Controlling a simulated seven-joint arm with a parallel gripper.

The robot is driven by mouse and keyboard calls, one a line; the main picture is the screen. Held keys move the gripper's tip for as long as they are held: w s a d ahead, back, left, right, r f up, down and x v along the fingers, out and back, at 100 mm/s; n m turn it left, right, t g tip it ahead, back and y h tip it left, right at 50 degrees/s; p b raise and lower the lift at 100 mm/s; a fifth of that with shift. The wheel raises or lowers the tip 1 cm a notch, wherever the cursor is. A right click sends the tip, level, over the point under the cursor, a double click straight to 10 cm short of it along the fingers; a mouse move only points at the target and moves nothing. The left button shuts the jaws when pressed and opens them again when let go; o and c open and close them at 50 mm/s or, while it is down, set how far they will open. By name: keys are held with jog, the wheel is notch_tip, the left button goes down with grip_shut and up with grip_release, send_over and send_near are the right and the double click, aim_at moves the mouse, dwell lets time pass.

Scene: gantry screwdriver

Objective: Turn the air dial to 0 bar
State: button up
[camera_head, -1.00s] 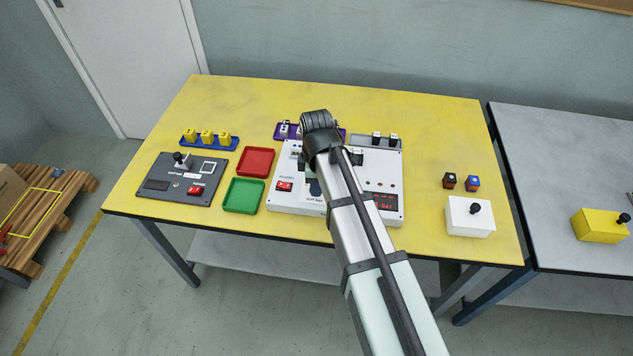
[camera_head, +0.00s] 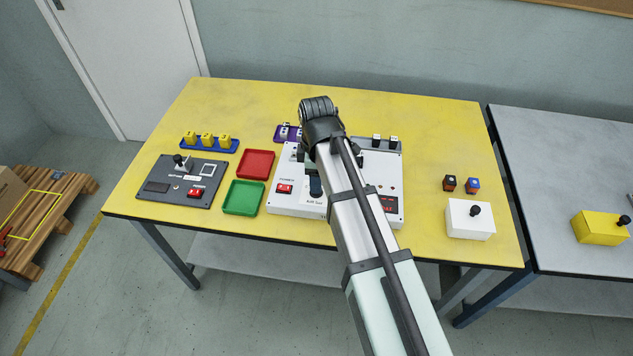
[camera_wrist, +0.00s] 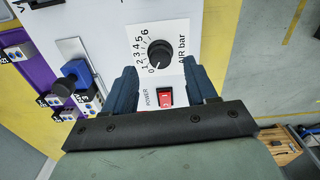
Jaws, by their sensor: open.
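The air dial (camera_wrist: 159,52) is a round black knob on a white panel in the wrist view. A printed scale from 0 to 6 and the words "AIR bar" surround it. I cannot read its pointer clearly. My gripper (camera_wrist: 160,70) is open, with its dark blue fingers apart on either side of the knob in the picture. The knob shows a little past the fingertips, and I see no contact.
A red power switch (camera_wrist: 165,96) sits by the dial, between the fingers in the wrist view. A blue-topped part (camera_wrist: 76,70) stands to the left. Red (camera_head: 255,163) and green (camera_head: 243,197) trays lie left of the box. A white box (camera_head: 470,219) with a black knob stands right.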

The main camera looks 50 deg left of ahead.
notch_tip(320, 180, up, 10)
jog(key=shift+f, duration=0.15)
dwell(0.3)
dwell(0.5)
